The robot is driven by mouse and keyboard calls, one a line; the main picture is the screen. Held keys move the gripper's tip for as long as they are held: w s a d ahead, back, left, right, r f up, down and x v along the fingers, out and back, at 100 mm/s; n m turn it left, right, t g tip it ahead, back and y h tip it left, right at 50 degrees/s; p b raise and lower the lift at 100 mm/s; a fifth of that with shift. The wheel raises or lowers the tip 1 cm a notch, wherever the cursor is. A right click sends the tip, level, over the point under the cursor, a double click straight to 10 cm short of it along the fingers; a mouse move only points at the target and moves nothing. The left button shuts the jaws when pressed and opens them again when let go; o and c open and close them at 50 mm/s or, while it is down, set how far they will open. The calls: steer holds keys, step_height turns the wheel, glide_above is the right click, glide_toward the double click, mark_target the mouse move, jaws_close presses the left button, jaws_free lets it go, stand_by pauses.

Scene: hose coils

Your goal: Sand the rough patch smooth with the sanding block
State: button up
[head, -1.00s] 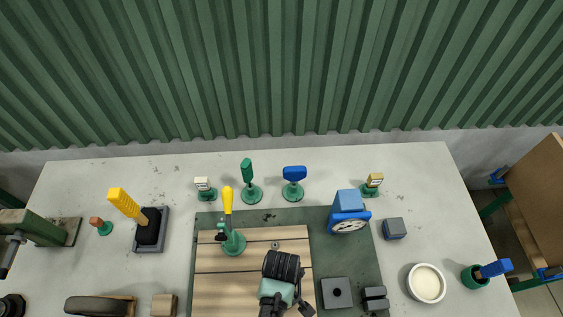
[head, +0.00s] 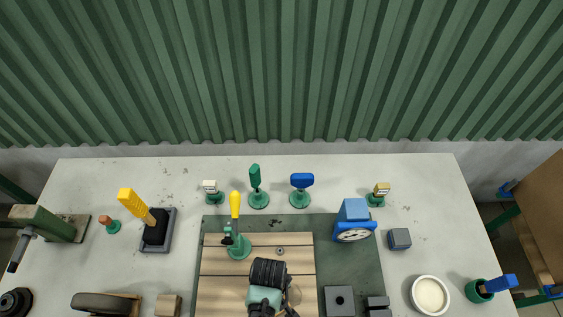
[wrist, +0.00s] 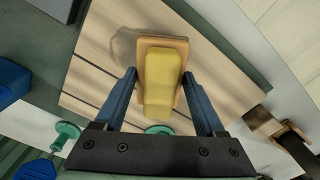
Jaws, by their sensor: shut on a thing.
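My gripper (wrist: 159,76) is shut on the sanding block (wrist: 160,82), a yellow grip on a tan base, between two blue fingers. The block is over the planked wooden board (wrist: 90,75); whether it touches cannot be told. A darker, roundish area, apparently the rough patch (wrist: 123,43), shows beside the block and partly behind it. In the head view, my gripper (head: 265,299) is over the front part of the board (head: 220,285). The brownish patch (head: 295,292) shows just to its right. My wrist hides the block there.
A yellow-handled tool in a green stand (head: 238,248) stands on the board's back left. A blue scale (head: 354,232), dark blocks (head: 339,300) and a white bowl (head: 429,294) are to the right. A yellow-handled brush (head: 150,222) is at left.

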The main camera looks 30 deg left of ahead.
mark_target(284, 295)
steer(key=shift+s+a, duration=0.45)
steer(key=shift+a, duration=0.25)
steer(key=shift+s+a, duration=0.5)
steer(key=shift+a, duration=0.25)
steer(key=shift+s+a, duration=0.45)
steer(key=shift+a, duration=0.25)
steer(key=shift+f+b, duration=0.45)
steer(key=shift+f, duration=0.5)
steer(key=shift+w+d+p, duration=0.1)
steer(key=shift+w+d, duration=0.4)
steer(key=shift+d, duration=0.3)
steer(key=shift+w+d+p, duration=0.1)
steer(key=shift+w+d, duration=0.45)
steer(key=shift+d, duration=0.2)
steer(key=shift+w+d+p, duration=0.1)
steer(key=shift+w+d, duration=0.4)
steer(key=shift+d, duration=0.3)
steer(key=shift+w+d, duration=0.7)
steer(key=shift+d, duration=0.25)
steer(key=shift+w+d, duration=0.45)
steer(key=shift+d, duration=0.2)
steer(key=shift+w+d, duration=0.4)
steer(key=shift+d, duration=0.25)
